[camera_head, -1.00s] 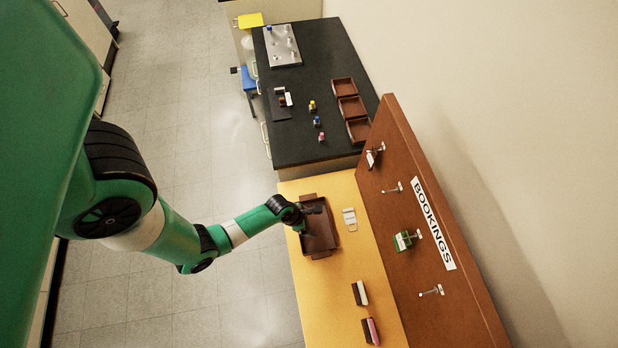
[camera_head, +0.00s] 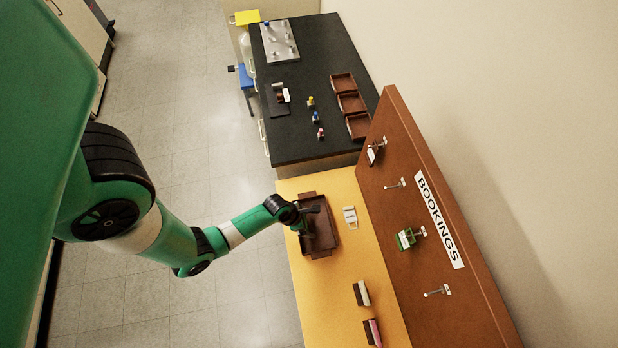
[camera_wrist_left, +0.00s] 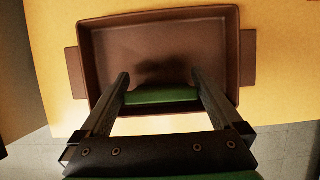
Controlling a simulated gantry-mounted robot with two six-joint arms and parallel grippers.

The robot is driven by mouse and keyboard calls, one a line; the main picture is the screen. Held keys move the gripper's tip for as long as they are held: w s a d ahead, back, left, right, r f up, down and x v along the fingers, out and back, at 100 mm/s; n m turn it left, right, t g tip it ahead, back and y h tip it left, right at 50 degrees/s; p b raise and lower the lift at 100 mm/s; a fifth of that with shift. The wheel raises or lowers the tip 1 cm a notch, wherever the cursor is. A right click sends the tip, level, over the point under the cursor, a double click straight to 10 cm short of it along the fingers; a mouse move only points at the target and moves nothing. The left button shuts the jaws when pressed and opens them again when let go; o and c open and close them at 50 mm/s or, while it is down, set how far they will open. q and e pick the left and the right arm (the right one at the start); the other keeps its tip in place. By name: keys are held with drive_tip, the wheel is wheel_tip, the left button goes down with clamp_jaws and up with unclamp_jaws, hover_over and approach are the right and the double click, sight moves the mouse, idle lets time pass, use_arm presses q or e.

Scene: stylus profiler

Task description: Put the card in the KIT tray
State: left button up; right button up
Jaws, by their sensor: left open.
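A brown tray (camera_head: 326,236) with end handles lies on the yellow desk; no KIT label is readable on it. My left gripper (camera_head: 308,223) is over this tray, pointing down. In the left wrist view the left gripper (camera_wrist_left: 160,80) is open, its fingers reaching over the tray (camera_wrist_left: 165,16). A flat green piece (camera_wrist_left: 162,96), which may be the card, shows between the fingers at the tray's near side. I cannot tell whether it rests on the tray floor. A green and white card (camera_head: 404,240) hangs on a peg of the board. My right gripper is out of view.
The brown BOOKINGS board (camera_head: 408,180) stands along the desk's right side with several pegs. A white item (camera_head: 349,217) and two dark blocks (camera_head: 361,293) (camera_head: 372,332) lie on the desk. A black bench (camera_head: 300,140) beyond holds brown trays (camera_head: 351,103) and small items.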

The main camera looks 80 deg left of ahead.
use_arm(q)
drive_tip(key=p+v, duration=0.8)
drive_tip(key=v, duration=0.3)
drive_tip(key=shift+p, duration=0.3)
drive_tip(key=shift+r, duration=0.1)
